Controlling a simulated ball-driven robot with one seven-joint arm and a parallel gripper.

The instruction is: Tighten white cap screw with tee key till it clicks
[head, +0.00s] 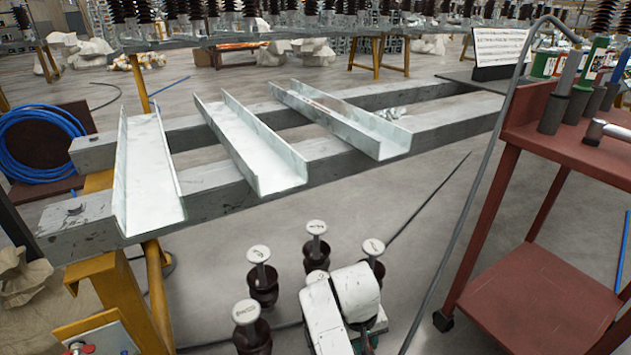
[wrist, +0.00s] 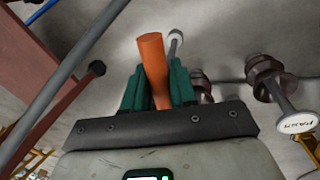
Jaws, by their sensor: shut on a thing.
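My gripper (wrist: 158,82) has green fingers shut on an orange bar (wrist: 151,58) in the wrist view. The bar looks like a handle of the tee key; its far end and any shaft are hidden. In the head view, several white-capped brown isolators stand low in the picture. Their caps include a front-left one (head: 246,312), a left one (head: 258,254), a middle one (head: 316,227) and a right one (head: 373,247). Contact between key and screw is not visible.
A red trolley (head: 555,130) with upright tools stands at right. A grey steel frame (head: 210,180) carrying white channels (head: 253,145) lies beyond the isolators. A blue hose coil (head: 40,140) is at left.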

